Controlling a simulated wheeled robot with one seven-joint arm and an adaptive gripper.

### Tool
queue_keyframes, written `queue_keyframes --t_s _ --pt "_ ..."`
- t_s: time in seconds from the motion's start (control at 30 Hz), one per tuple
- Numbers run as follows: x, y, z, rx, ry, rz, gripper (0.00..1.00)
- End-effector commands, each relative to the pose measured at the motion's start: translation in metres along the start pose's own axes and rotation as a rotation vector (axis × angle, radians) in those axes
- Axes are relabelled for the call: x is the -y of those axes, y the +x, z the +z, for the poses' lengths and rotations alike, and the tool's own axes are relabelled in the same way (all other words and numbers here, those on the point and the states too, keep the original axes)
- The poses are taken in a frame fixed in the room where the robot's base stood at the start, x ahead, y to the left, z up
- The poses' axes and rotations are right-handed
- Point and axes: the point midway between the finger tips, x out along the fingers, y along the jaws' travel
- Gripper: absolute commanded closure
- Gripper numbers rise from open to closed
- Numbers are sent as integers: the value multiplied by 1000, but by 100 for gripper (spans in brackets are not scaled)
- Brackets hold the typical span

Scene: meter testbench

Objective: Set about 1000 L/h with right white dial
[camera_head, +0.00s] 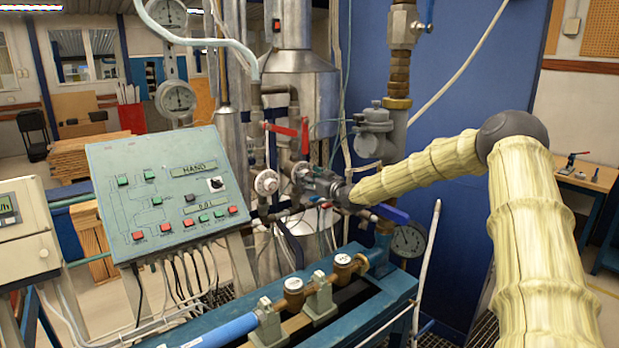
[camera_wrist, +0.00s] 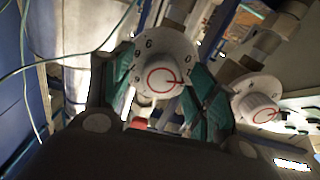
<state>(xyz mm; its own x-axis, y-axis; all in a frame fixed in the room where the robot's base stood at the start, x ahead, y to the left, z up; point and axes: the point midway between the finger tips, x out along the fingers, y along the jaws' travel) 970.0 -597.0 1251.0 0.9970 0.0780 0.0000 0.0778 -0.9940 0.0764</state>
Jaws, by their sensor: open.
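The right white dial (camera_head: 299,172) is on the piping behind the control panel, and my gripper (camera_head: 318,183) is just to its right. In the wrist view, a white dial (camera_wrist: 163,78) with a numbered rim and a red ring and pointer lies between the open, teal-padded fingers of my gripper (camera_wrist: 162,90). It appears to be the right dial; whether the pads touch it I cannot tell. The left white dial (camera_head: 266,183) is beside it, and a second dial shows at the right in the wrist view (camera_wrist: 260,108). The panel display (camera_head: 201,206) shows small digits, hard to read.
The sloped control panel (camera_head: 160,190) with a "HAND" display stands at left. A red lever (camera_head: 304,135) is above the dials, and a blue lever (camera_head: 393,214) and pressure gauge (camera_head: 408,239) are below right. The blue meter bench (camera_head: 390,300) is in front.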

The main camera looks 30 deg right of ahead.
Motion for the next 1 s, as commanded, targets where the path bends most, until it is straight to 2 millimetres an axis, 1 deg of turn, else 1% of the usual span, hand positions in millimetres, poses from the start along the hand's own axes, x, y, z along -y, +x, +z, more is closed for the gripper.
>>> queue_keyframes --t_s 0.13,0.17,0.2,0.27,0.4,0.73,0.87,1.0 --pt "0 0 0 0 0 0 42" --pt "0 0 0 0 0 0 44" --pt "0 0 0 0 0 0 51" --pt "0 0 0 0 0 0 62" --pt "0 0 0 0 0 0 87" --pt "0 0 1 -1 28 1 88" --pt "-1 0 2 -2 83 1 88" --pt "-1 -1 4 -2 176 2 88"
